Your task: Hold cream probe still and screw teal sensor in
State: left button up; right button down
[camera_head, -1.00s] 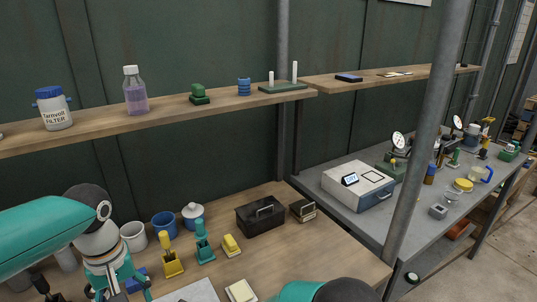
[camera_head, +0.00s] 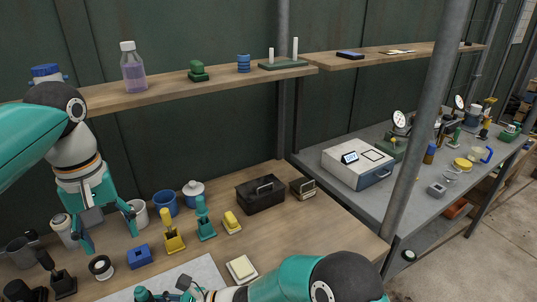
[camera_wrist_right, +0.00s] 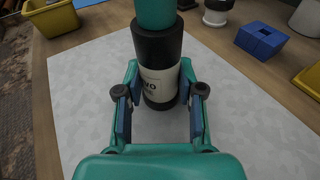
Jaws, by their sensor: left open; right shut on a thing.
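In the right wrist view, the cream probe (camera_wrist_right: 158,84), with dark print and black bands, stands upright on a pale mat (camera_wrist_right: 85,90). A teal cylinder (camera_wrist_right: 155,12) rises from its black upper part and leaves the top edge; I cannot tell whether it is seated. My right gripper (camera_wrist_right: 160,100) is shut on the probe, one finger on each side. In the head view my left gripper (camera_head: 108,232) is open and empty, above the back left of the bench. A teal upright piece in a teal stand (camera_head: 206,232) is to its right.
A yellow stand (camera_head: 173,244), blue block (camera_head: 139,256), blue mug (camera_head: 165,202) and white lidded jar (camera_head: 194,193) are near the left gripper. A black toolbox (camera_head: 260,195) is farther right. A shelf (camera_head: 170,89) runs above.

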jog(key=c, duration=0.6)
grip_release()
jog(key=shift+c, duration=0.2)
jog(key=shift+d, duration=0.1)
